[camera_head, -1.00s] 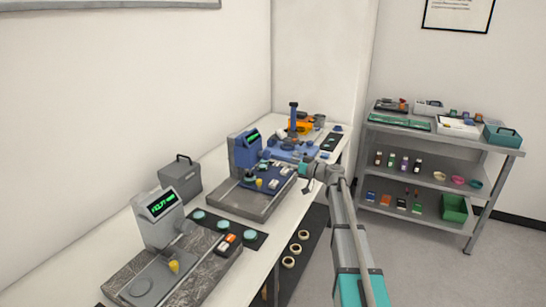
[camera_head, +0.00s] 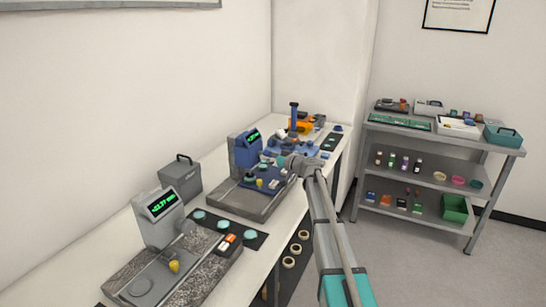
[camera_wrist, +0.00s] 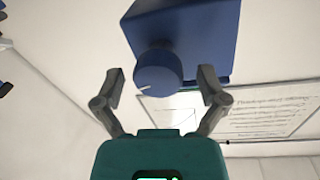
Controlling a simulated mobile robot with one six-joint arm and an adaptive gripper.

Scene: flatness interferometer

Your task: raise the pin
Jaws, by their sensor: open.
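In the wrist view a round blue knob (camera_wrist: 158,73) with a short white mark at its lower left sticks out from a blue housing (camera_wrist: 195,38). My gripper (camera_wrist: 161,85) is open, with one finger on each side of the knob and gaps showing between. In the head view my gripper (camera_head: 284,161) is beside the blue instrument (camera_head: 243,153) with a green display. That instrument has a grey base (camera_head: 235,205). A small yellow knob (camera_head: 259,183) stands on it. I cannot pick out the pin for certain in either view.
A grey instrument (camera_head: 158,228) stands nearer on the white bench. A blue station (camera_head: 294,118) with an upright column is beyond the blue instrument. A dark case (camera_head: 181,182) stands by the wall. A shelf cart (camera_head: 440,150) stands at the right, with open floor before it.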

